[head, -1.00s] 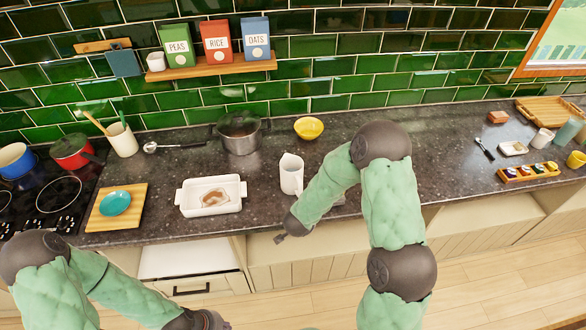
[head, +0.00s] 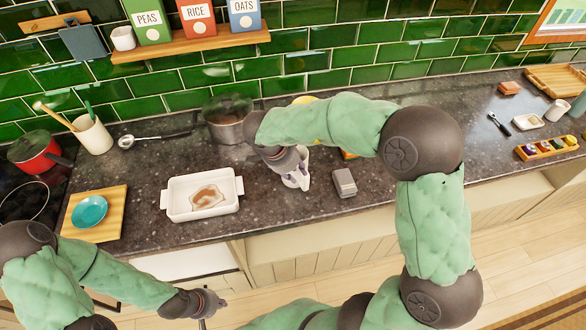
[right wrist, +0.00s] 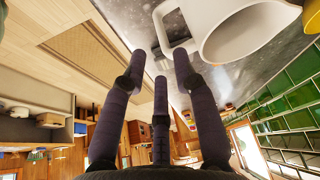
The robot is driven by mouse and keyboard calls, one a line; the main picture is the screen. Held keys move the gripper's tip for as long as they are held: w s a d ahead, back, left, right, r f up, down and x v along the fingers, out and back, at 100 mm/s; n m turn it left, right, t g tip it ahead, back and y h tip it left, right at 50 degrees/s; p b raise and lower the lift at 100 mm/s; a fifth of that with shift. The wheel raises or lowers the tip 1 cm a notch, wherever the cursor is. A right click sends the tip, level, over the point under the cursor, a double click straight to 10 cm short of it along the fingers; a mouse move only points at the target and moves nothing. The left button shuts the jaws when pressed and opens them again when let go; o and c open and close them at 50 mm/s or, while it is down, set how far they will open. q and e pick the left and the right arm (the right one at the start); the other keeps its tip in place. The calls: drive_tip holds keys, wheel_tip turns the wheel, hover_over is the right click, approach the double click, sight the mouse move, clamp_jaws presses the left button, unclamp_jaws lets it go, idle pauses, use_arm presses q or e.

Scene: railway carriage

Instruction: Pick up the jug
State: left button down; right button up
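The white jug (head: 291,181) stands on the dark countertop, right of the white baking dish, and is partly hidden by my right gripper. In the right wrist view the jug (right wrist: 238,32) fills the upper right, with its open mouth and square handle showing. My right gripper (head: 298,168) is at the jug in the head view. In the right wrist view its fingers (right wrist: 160,65) are spread, with the handle just beyond the tips and nothing between them. My left gripper (head: 212,302) is low in front of the counter, away from the jug; its finger state is unclear.
The baking dish (head: 202,208) is left of the jug and a grey box (head: 344,183) is close on its right. A pot (head: 228,130) and a partly hidden yellow bowl (head: 306,99) stand behind. The counter further right has free room.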

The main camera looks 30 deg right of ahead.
sight(305, 182)
drive_tip(key=b+x, duration=0.3)
drive_tip(key=x, duration=0.7)
drive_tip(key=shift+s+d+f+b, duration=0.1)
drive_tip(key=shift+s+f+b, duration=0.1)
drive_tip(key=shift+f+b, duration=0.15)
drive_tip(key=shift+r, duration=0.15)
clamp_jaws()
